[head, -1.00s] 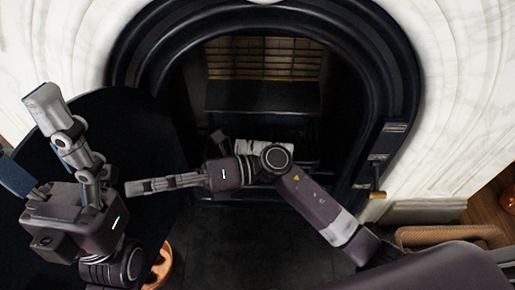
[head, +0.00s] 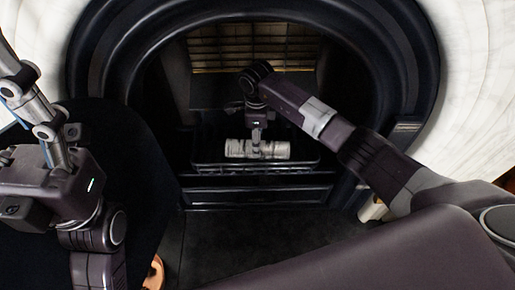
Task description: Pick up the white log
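The white log (head: 280,150) is a pale, birch-like cylinder lying crosswise on a dark grate (head: 215,167) inside the fireplace opening, in the head view. My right gripper (head: 256,147) points down at the middle of the log, with a finger in front of its near side. The fingers are seen nearly edge-on, so I cannot tell whether they are apart or pressed on the log. My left gripper (head: 20,105) is at the left, well away from the log. Its fingers are spread apart, one running up out of the frame, and nothing shows between them.
The black fireplace arch (head: 110,45) surrounds the opening, with pale brickwork (head: 250,45) behind. White marble (head: 475,90) stands on the right. A dark rounded surface (head: 130,180) is at the left. The dark hearth floor (head: 230,240) in front is clear.

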